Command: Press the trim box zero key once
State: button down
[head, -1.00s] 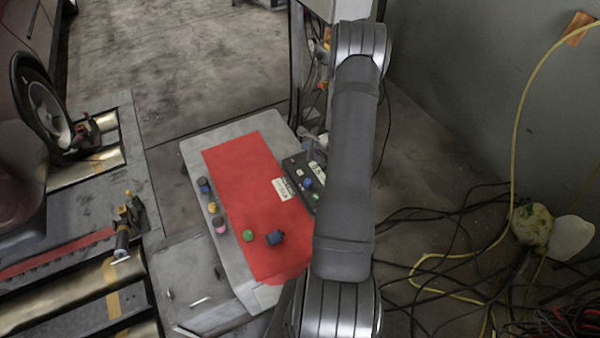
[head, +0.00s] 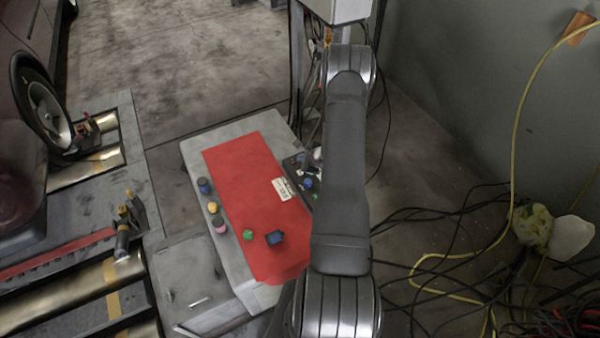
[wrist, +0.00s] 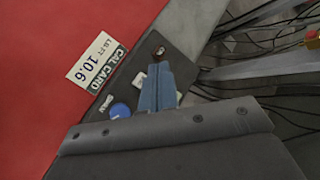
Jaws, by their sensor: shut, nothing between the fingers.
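The trim box (wrist: 180,45) is a dark box at the right edge of the red mat. In the wrist view it carries a blue knob (wrist: 119,111), a pale key (wrist: 139,79) and a small white label (wrist: 107,101). I cannot read which key is zero. My gripper (wrist: 158,72) is shut and empty, its blue-grey fingers over the box, just right of the pale key. Contact cannot be told. The fingers and wrist housing hide part of the box. In the head view the box (head: 291,166) is partly hidden by my gripper and arm.
A card reading 10.6 (wrist: 88,66) lies on the red mat (head: 240,190) beside the box. Several coloured knobs, including a blue one (head: 204,186), stand along the bench's left side. Black cables and a yellow hose (head: 513,170) lie right of the bench.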

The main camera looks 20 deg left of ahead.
aim_at(302, 174)
jog(key=shift+f, duration=2.9)
jog(key=shift+f, duration=0.15)
jog(key=shift+f, duration=0.3)
jog(key=shift+f, duration=0.35)
dwell(0.4)
jog(key=shift+r, duration=0.75)
jog(key=shift+r, duration=2.55)
jog(key=shift+f, duration=0.1)
